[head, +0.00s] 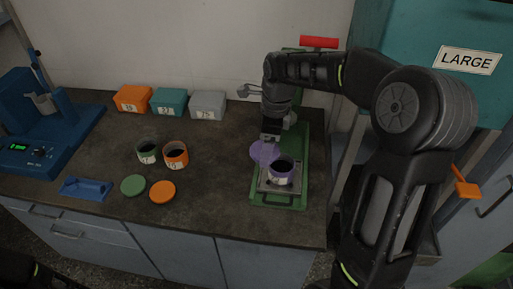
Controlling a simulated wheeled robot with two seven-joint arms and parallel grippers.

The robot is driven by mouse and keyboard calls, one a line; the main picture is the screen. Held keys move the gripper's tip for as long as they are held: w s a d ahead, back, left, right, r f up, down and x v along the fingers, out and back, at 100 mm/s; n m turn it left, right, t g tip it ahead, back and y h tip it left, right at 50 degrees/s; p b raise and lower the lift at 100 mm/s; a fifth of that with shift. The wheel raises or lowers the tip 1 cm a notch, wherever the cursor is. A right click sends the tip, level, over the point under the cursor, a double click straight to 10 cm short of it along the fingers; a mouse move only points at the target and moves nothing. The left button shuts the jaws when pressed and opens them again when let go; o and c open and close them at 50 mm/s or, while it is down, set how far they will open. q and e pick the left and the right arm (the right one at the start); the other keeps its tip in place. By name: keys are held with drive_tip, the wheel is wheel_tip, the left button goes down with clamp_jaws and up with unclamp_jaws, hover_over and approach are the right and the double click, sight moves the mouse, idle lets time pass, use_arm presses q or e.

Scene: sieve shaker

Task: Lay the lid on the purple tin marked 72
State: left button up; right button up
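The purple tin (281,179) stands upright and open on a metal plate, with dark contents. Its pale label is too small to read surely. The purple lid (259,153) is at the fingertips of my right gripper (270,138), which appears shut on its edge. The lid is just left of and behind the tin's mouth, off the tin. It looks slightly tilted; I cannot tell whether it touches the rim. My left gripper is out of view.
The metal plate (278,198) sits on a green shaker base (259,202). Open green (147,158) and orange (176,163) tins stand left, with green (133,185) and orange (162,192) lids before them. Three boxes line the wall. A blue device (40,140) stands far left.

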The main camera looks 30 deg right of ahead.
drive_tip(key=shift+s+d+f+b, duration=0.15)
drive_tip(key=shift+d+f+b, duration=2)
drive_tip(key=shift+d+f, duration=0.9)
drive_tip(key=shift+a+f, duration=0.1)
drive_tip(key=shift+f, duration=0.05)
drive_tip(key=shift+f, duration=0.45)
drive_tip(key=o, duration=1.4)
